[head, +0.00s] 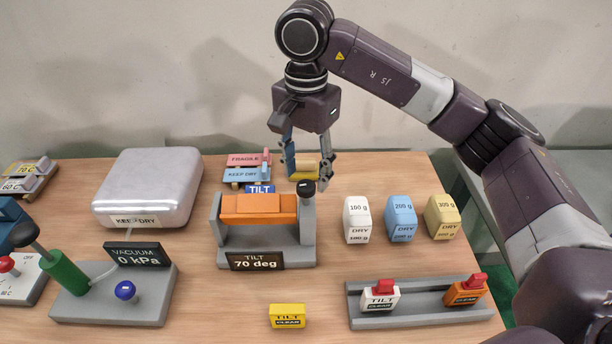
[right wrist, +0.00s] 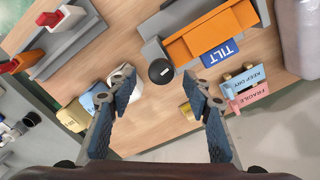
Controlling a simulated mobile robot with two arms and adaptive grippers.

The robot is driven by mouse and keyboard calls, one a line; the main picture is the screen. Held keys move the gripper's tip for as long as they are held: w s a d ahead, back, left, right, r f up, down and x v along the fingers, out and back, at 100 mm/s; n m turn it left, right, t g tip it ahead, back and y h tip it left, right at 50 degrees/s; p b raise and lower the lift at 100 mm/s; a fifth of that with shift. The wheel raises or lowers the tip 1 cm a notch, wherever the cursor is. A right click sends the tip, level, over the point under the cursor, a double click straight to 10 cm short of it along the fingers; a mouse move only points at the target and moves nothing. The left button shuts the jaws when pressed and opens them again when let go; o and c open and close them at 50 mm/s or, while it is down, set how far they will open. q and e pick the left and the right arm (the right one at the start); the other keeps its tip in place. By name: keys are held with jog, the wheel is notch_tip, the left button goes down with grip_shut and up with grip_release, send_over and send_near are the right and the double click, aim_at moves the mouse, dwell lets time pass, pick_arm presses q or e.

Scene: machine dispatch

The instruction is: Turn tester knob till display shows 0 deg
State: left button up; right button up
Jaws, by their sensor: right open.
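The tilt tester (head: 309,243) stands mid-table with an orange block (head: 258,208) across its cradle. Its display (head: 256,262) reads "TILT 70 deg". The black knob (head: 307,188) is at the tester's right end, and shows in the right wrist view as a dark round cap (right wrist: 162,71). My right gripper (head: 308,180) points down over the knob, fingers spread. In the right wrist view the knob shows between the two fingertips of the gripper (right wrist: 158,82). I cannot tell that either finger touches it. My left gripper is not in view.
Weights marked 100 g (head: 357,219), 200 g (head: 400,218) and 300 g (head: 443,216) stand right of the tester. A tray (head: 424,311) with two stamps lies in front. The vacuum tester (head: 120,306) is at left. Behind are FRAGILE and KEEP DRY tags (head: 247,175).

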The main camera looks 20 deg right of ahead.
aim_at(306, 185)
jog(key=f, duration=0.3)
jog(key=shift+w+p, duration=0.2)
jog(key=shift+p, duration=0.15)
jog(key=shift+f, duration=0.1)
jog(key=c, duration=1.1)
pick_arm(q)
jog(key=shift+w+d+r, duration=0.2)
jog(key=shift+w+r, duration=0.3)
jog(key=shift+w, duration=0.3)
pick_arm(e)
jog(key=shift+c, duration=0.2)
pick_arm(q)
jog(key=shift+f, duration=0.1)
